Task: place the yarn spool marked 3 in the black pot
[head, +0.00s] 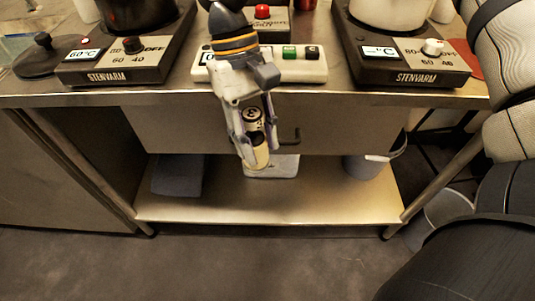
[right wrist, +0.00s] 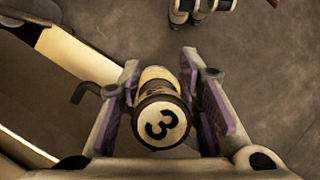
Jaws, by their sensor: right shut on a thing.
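The yarn spool marked 3 (head: 254,118) is pale with dark ends, and its 3 faces the camera in the right wrist view (right wrist: 160,124). My right gripper (head: 255,148) is shut on it, one finger on each side, in front of the table's front edge and above the lower shelf. In the right wrist view my right gripper (right wrist: 170,95) shows its purple-lined fingers against the spool. The black pot (head: 150,14) stands on the left hot plate, its top cut off by the frame. My left gripper is not in view.
The left hot plate (head: 105,70) reads 60°C. A black lid (head: 45,62) lies left of it. A light pot (head: 385,14) stands on the right hot plate (head: 415,78). A pale device (head: 310,70) with coloured buttons sits between them. A bucket (head: 365,167) stands below.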

